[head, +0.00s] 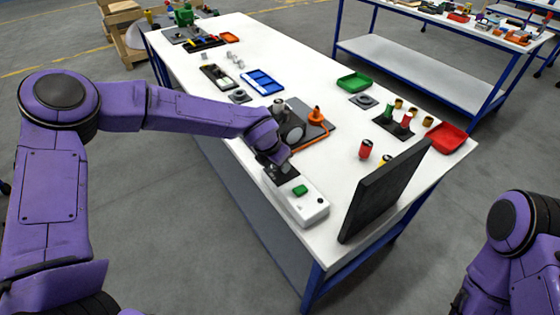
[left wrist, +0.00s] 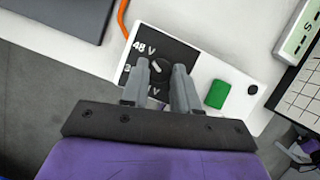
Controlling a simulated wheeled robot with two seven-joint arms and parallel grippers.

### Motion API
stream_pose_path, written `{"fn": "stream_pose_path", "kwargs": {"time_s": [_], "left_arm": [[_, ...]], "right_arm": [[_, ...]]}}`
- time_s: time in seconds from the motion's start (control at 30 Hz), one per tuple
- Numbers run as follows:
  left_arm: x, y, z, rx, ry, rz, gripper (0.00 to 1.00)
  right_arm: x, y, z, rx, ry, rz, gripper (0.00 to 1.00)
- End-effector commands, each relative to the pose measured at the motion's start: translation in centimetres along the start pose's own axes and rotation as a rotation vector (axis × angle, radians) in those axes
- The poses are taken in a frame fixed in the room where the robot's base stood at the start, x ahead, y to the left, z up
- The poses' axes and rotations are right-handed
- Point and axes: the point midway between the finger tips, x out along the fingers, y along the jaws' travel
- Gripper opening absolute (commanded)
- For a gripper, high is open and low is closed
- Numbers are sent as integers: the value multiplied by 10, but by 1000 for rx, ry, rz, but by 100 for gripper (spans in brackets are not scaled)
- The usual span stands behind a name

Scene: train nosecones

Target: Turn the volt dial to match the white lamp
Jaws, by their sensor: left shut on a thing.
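The white control box (head: 308,205) stands on the near long side of the white table, with a black dial plate and a green button (head: 300,190). In the left wrist view the plate (left wrist: 187,53) reads "48 V" at its upper left; other labels are partly hidden by my fingers. The volt dial (left wrist: 158,67), with a white pointer mark, sits between the fingertips. My left gripper (left wrist: 161,68) is shut on the dial; in the head view it (head: 280,168) reaches down over the plate. A small dark round spot (left wrist: 252,89) is on the box; I cannot identify a lit white lamp.
A dark monitor (head: 384,190) stands right of the box. Red cylinders (head: 366,149), a red tray (head: 446,136), a green tray (head: 354,82) and a blue tray (head: 262,82) are farther off.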

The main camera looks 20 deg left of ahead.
Motion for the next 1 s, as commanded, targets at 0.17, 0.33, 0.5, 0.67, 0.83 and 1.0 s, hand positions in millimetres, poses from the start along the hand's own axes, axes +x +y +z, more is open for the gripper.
{"fn": "stream_pose_path", "kwargs": {"time_s": [0.17,0.33,0.5,0.67,0.83,1.0], "left_arm": [[0,0,1,1,-2,1,0],[0,0,1,0,-1,1,55],[0,0,0,0,-1,0,55],[-7,1,0,-3,-2,1,55],[-43,1,0,-3,-6,1,55],[-82,0,0,-2,-5,0,55]], "right_arm": [[0,0,0,0,0,0,0],[0,0,0,0,0,0,0],[0,0,0,0,0,0,0],[2,0,1,0,0,0,0],[11,-1,4,0,0,0,0],[17,-2,7,0,0,0,0]]}}
